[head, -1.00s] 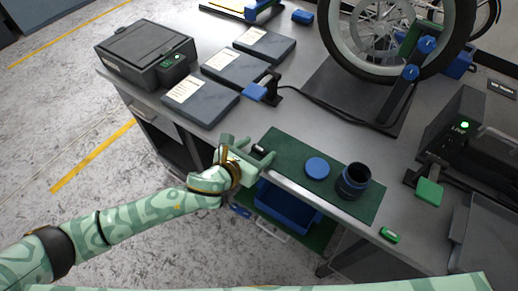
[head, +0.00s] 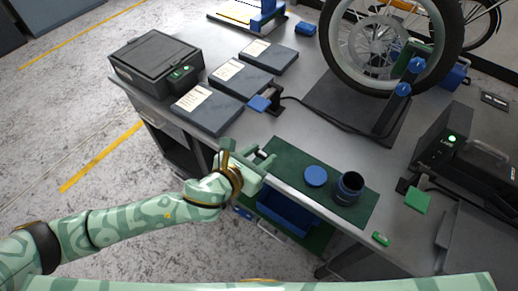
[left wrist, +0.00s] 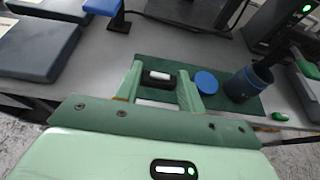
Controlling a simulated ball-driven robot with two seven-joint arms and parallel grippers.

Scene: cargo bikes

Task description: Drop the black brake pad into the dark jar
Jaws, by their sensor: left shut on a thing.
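The black brake pad (left wrist: 158,79), with a white stripe, sits between the fingers of my left gripper (left wrist: 160,86) in the left wrist view. My left gripper (head: 268,158) is shut on it at the near left end of the green mat (head: 289,160). In the head view the pad (head: 261,155) is small and partly hidden by the fingers. The dark jar (head: 349,190) stands upright and open on the mat, to the right of the gripper. It also shows in the left wrist view (left wrist: 246,84). My right gripper is in neither view.
A blue round lid (head: 315,176) lies flat between the gripper and jar. A blue bin (head: 285,213) is below the bench edge. A small green object (head: 381,239) lies right of the mat. Dark flat boxes (head: 207,108) and a wheel (head: 385,45) stand behind.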

